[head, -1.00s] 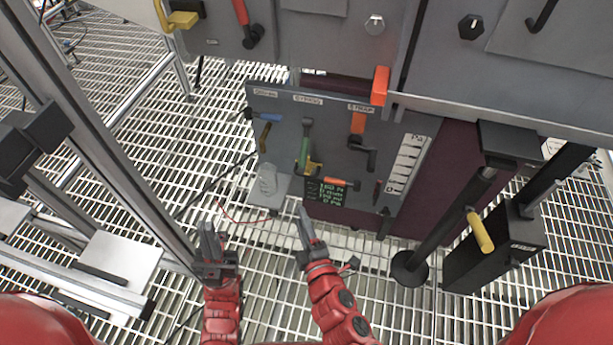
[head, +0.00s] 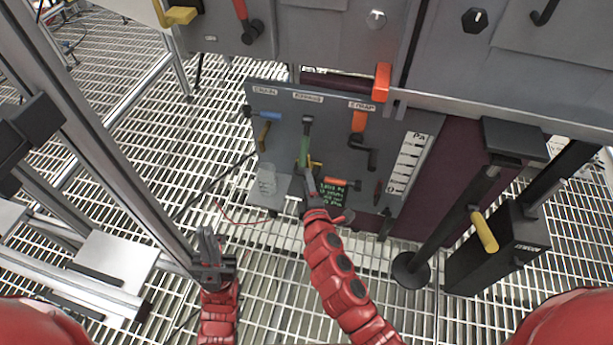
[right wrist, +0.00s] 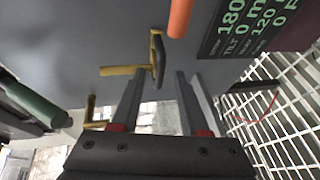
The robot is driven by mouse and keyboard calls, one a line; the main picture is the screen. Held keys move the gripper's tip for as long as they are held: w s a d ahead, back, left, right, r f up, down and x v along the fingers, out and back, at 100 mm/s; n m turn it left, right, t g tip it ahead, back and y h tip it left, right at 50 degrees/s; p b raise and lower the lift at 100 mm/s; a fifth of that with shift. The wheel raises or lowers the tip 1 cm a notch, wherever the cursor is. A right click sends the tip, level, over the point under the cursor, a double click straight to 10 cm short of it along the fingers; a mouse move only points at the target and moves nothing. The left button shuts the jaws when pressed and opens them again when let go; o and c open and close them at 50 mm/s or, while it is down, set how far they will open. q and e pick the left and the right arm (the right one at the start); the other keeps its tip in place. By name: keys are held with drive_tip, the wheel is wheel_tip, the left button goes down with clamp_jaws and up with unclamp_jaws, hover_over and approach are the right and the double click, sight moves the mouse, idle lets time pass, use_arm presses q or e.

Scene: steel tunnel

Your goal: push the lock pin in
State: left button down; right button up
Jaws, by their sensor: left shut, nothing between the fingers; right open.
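A small yellow pin with a dark crossbar, seemingly the lock pin (right wrist: 157,58), stands on the grey panel in the right wrist view, just beyond and between my right gripper's fingertips. My left gripper (head: 207,236) is shut and empty, low at left over the grating.
The panel (head: 283,120) also carries an orange handle (head: 336,182), a dark crank (head: 365,155) and a display (head: 333,195). A clear jar (head: 267,182) stands at its lower left. A black post with a yellow grip (head: 484,231) stands at right. Silver rails flank the left.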

drive_tip(key=shift+x, duration=1.5)
drive_tip(key=shift+c, duration=0.2)
clamp_jaws()
